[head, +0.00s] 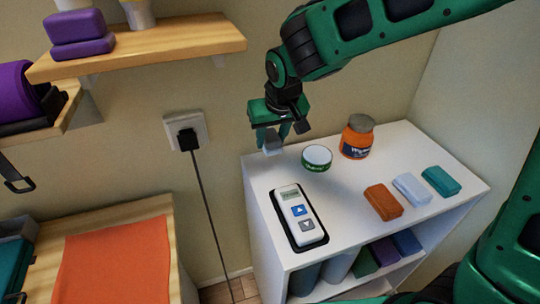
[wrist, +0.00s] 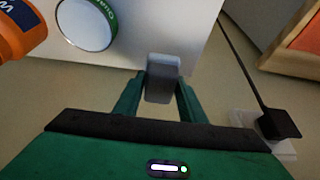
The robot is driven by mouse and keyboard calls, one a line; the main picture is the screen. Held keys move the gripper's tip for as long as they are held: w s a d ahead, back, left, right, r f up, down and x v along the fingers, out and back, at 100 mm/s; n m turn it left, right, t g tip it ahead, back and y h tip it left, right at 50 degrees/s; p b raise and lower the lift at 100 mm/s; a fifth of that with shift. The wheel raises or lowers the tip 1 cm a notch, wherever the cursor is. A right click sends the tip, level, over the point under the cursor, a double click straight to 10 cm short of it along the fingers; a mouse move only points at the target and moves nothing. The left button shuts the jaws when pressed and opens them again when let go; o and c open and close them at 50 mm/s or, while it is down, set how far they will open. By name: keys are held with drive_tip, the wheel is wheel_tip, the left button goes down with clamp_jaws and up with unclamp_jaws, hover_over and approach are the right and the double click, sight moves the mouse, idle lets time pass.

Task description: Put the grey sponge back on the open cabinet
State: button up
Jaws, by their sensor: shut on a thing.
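My gripper (head: 280,134) is shut on the grey sponge (head: 271,146), a small light-grey block. The wrist view shows the sponge (wrist: 162,80) upright between the two green fingers (wrist: 158,98). The white open cabinet (head: 345,213) stands below, with a flat top and shelves open at the front. The sponge is at the back left edge of the cabinet top. In the wrist view it overlaps the cabinet's edge (wrist: 188,36). I cannot tell whether it touches the top.
On the cabinet top are a green-and-white tin (head: 317,158), an orange jar (head: 357,137), a handheld device (head: 300,215), and orange (head: 383,202), pale blue (head: 411,190) and teal (head: 440,181) blocks. A plugged-in cord (head: 205,215) hangs left of the cabinet. A wooden shelf (head: 150,48) is upper left.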

sight(271, 164)
drive_tip(key=shift+f, duration=2.75)
drive_tip(key=o, duration=1.1)
drive_tip(key=shift+f, duration=0.1)
drive_tip(key=v, duration=1.2)
